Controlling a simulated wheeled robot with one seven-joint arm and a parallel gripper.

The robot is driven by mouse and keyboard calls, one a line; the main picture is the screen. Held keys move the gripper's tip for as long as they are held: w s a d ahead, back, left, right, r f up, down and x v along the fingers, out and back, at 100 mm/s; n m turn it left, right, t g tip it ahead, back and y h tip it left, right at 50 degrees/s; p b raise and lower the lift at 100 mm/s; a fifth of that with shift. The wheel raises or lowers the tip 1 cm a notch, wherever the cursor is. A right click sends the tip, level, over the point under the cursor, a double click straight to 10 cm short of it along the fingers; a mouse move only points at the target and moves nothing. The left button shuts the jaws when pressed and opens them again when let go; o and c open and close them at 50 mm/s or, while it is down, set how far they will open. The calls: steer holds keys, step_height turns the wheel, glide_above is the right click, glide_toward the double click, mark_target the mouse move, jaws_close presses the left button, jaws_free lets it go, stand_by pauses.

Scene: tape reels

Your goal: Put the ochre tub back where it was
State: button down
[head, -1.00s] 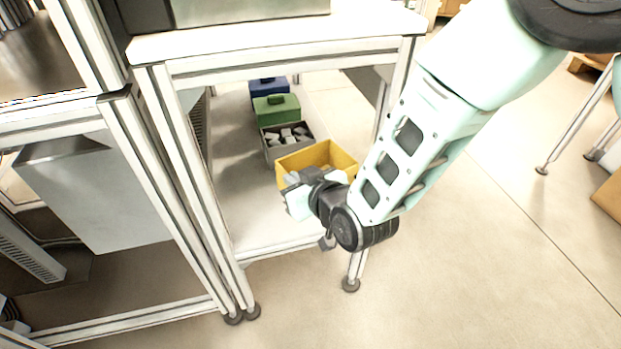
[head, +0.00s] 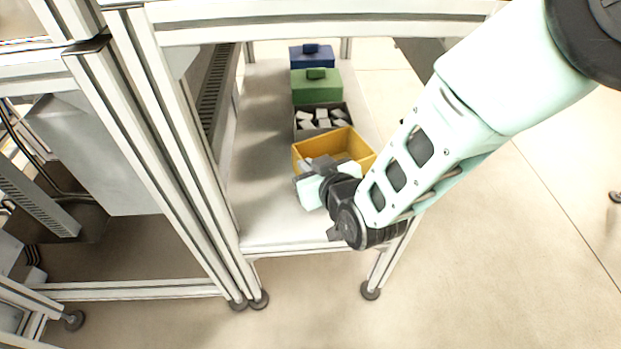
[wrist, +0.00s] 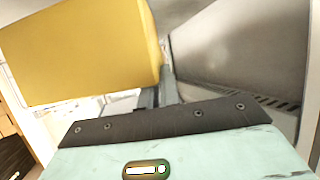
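The ochre tub (head: 307,153) is an open yellow box at the near end of a row on the low shelf (head: 270,205), turned slightly against the row. My gripper (head: 322,165) is at its near-left side in the head view and covers part of its near wall. In the wrist view the tub (wrist: 80,50) fills the upper left, and my gripper's dark fingers (wrist: 160,92) meet its lower right edge. The gripper looks shut on the tub's wall, though the fingertips are partly hidden. I cannot tell whether the tub touches the shelf.
Behind the tub stand a grey box with several pale blocks (head: 322,117), a green lidded box (head: 316,87) and a blue lidded box (head: 311,58). A white frame post (head: 180,165) bounds the shelf at left. The shelf's front left is bare.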

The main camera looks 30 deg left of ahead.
steer(key=shift+f+b, duration=0.35)
steer(key=shift+f, duration=1.15)
steer(key=shift+f, duration=0.1)
steer(key=shift+f, duration=0.15)
steer(key=c, duration=1.6)
jaws_free()
steer(key=shift+r, duration=0.25)
steer(key=shift+s+d+r, duration=0.15)
steer(key=shift+s+d, duration=0.05)
steer(key=shift+d, duration=0.05)
steer(key=p+v, duration=0.2)
steer(key=v, duration=0.9)
steer(key=shift+s+d+p, duration=0.1)
steer(key=shift+s+p, duration=0.05)
steer(key=shift+p, duration=0.2)
